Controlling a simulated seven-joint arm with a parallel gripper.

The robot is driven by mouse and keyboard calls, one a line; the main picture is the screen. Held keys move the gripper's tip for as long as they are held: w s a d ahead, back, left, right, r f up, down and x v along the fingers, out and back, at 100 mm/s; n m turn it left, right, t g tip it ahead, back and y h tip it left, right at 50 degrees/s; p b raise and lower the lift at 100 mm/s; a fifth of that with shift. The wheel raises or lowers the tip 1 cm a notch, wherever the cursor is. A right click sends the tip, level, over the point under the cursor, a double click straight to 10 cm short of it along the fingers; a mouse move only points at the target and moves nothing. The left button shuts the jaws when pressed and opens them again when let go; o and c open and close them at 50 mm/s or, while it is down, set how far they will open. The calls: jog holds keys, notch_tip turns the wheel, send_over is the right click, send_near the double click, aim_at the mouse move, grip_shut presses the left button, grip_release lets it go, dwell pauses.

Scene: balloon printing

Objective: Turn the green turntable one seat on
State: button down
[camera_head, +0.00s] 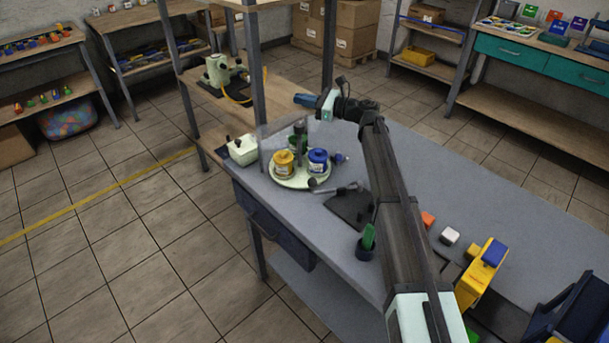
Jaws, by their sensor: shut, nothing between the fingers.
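The turntable is a pale green round plate (300,181) on the grey bench. A yellow pot (283,163) sits on its left side and a blue pot (318,161) on its right side. A dark green post or holder (300,136) rises at the back of the plate, partly hidden by the pots. A dark handle-like bar (338,188) lies at the plate's front right edge. My gripper (304,100) is shut and empty, behind and above the turntable, apart from it and pointing left. Its fingers are small in view.
A whitish box-like item (242,150) stands left of the turntable. A shelf post rises close behind it. A dark mat (351,209) and a dark cup with a green item (367,242) are in front. A yellow device (479,273) stands at right. The bench behind my arm is largely clear.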

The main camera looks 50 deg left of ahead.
jog(key=a+t, duration=0.1)
jog(key=s+a+r+m+t+y, duration=0.1)
jog(key=a+t, duration=0.1)
jog(key=s+a+r+m+t+y, duration=0.1)
jog(key=t, duration=0.1)
jog(key=shift+s+a+r, duration=0.15)
jog(key=shift+s+r, duration=0.05)
jog(key=shift+s, duration=0.05)
jog(key=s+a+f+m+t+h, duration=0.1)
jog(key=s+a+m+t+h, duration=0.25)
jog(key=s+m+t, duration=0.6)
jog(key=s+d+f+t+h, duration=0.6)
jog(key=s+d+t+h, duration=0.2)
jog(key=s+d, duration=0.15)
jog(key=n+h, duration=0.3)
jog(key=h, duration=0.6)
send_near(298, 184)
jog(key=shift+y, duration=0.25)
jog(key=x, duration=0.3)
jog(key=r+x, duration=0.1)
jog(key=x, duration=0.2)
jog(key=r+x, duration=0.1)
jog(key=x, duration=0.2)
jog(key=shift+w+d, duration=0.3)
jog(key=shift+w, duration=0.15)
jog(key=shift+w+d, duration=0.1)
jog(key=shift+w, duration=0.8)
